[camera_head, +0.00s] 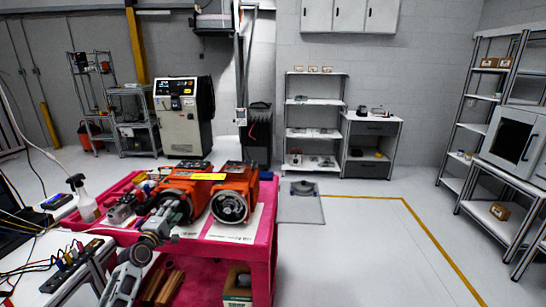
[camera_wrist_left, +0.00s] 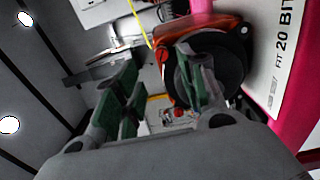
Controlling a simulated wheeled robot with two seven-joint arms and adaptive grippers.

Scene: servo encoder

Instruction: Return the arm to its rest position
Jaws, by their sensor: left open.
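My left arm comes in from the bottom left of the head view, and its gripper (camera_head: 170,213) is in front of the orange motors at the pink cart's near side. In the left wrist view the gripper's (camera_wrist_left: 160,88) green-padded fingers are apart with nothing held between them. An orange motor with a dark round face (camera_wrist_left: 222,62) shows behind the right finger, partly hidden by it. In the head view, one orange motor (camera_head: 232,183) stands on the right of the cart top and another (camera_head: 178,184) beside it on the left, partly covered by the gripper. My right gripper is not in view.
The pink cart (camera_head: 262,245) carries white printed sheets (camera_head: 245,228) and small parts. A spray bottle (camera_head: 84,199) stands at its left. A white-topped bench with cables and tools is at the lower left. The floor (camera_head: 355,250) right of the cart is clear; shelves line the right.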

